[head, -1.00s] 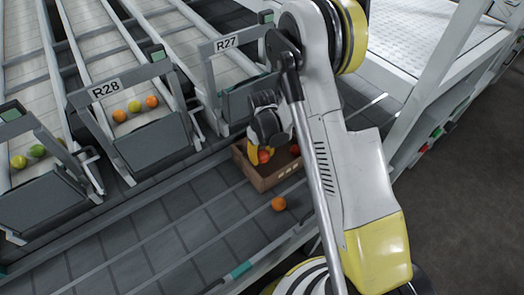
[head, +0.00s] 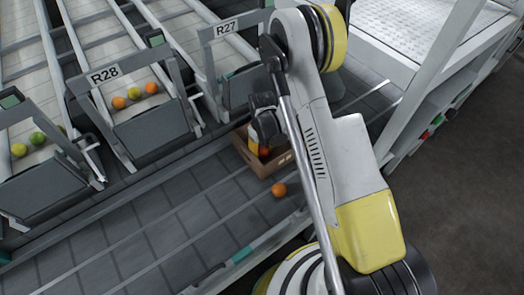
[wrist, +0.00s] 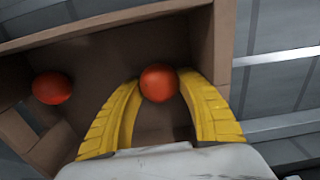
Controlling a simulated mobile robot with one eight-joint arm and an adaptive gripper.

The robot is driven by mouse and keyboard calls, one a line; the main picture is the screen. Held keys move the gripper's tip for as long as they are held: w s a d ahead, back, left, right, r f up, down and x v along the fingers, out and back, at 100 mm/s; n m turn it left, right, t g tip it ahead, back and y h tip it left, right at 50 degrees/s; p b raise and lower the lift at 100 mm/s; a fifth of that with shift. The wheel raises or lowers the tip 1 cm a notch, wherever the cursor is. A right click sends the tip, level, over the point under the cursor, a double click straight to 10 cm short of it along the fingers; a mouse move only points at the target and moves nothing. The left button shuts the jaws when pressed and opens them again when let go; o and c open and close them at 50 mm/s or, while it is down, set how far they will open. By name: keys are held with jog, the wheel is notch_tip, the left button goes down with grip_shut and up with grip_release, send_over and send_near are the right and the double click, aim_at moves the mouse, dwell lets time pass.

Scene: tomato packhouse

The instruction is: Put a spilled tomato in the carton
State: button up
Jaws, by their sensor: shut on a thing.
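My gripper (wrist: 159,98), with yellow fingers, is shut on a red tomato (wrist: 159,83). In the wrist view the held tomato is between the fingertips, over the inside of the brown carton (wrist: 110,33). Another red tomato (wrist: 52,88) lies in the carton to the left. In the head view the carton (head: 274,166) stands on the grey belt below gate R27, with my gripper (head: 257,148) over it and partly hiding it. An orange tomato (head: 279,190) lies on the belt just outside the carton's near side. I cannot tell whether the held tomato touches the carton floor.
Gate R28 (head: 152,135) holds several orange and yellow tomatoes behind it, left of the carton. Gate R27 (head: 240,85) stands close behind the carton. The belt left of the carton (head: 130,225) is clear.

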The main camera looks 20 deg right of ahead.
jog(key=o, duration=0.9)
jog(key=c, duration=0.3)
jog(key=shift+c, duration=0.2)
jog(key=shift+r, duration=0.15)
jog(key=shift+r+p, duration=1.65)
jog(key=shift+r, duration=1.75)
